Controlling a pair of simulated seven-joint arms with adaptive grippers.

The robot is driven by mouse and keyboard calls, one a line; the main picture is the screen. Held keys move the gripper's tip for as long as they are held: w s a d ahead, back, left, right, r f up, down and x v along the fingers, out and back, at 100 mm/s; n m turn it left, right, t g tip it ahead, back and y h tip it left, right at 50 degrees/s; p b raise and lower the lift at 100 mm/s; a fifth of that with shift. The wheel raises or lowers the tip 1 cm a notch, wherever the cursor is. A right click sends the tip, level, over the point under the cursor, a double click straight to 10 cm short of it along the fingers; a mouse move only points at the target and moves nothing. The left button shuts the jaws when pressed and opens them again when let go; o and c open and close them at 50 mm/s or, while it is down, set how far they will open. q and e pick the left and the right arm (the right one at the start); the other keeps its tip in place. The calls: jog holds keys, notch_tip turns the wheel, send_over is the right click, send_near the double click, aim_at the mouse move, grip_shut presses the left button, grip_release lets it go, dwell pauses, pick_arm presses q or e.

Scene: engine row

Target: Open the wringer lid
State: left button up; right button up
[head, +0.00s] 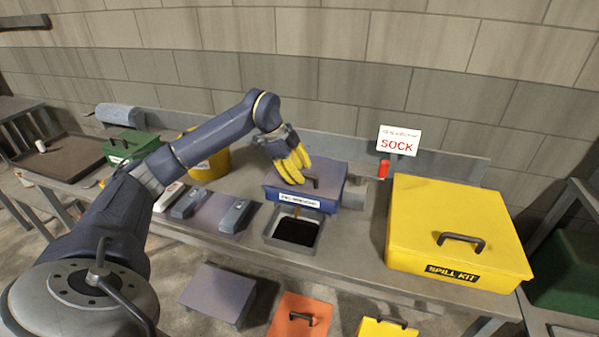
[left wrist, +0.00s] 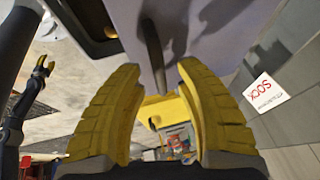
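The wringer is a blue-purple box with a white label (head: 298,199) on its front, at the middle of the bench in the head view. Its purple lid (head: 330,172) lies flat and looks closed, with a dark bar handle (head: 313,183) on top. My left gripper (head: 295,168) has yellow fingers and is just above and beside the handle. In the left wrist view its fingers (left wrist: 160,75) are spread, with the dark handle (left wrist: 152,45) seen between and beyond the tips; I cannot tell whether they touch it. My right gripper (left wrist: 44,68) shows small at the left there, fingers apart and empty.
A dark open tray (head: 296,231) lies in front of the wringer. A yellow spill kit box (head: 455,225) is at right, with a SOCK sign (head: 398,140) behind. Grey blocks (head: 236,215) and a yellow bucket (head: 208,163) are at left. An orange lidded box (head: 300,318) is below.

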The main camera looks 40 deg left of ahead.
pick_arm(q)
grip_shut()
dwell(0.7)
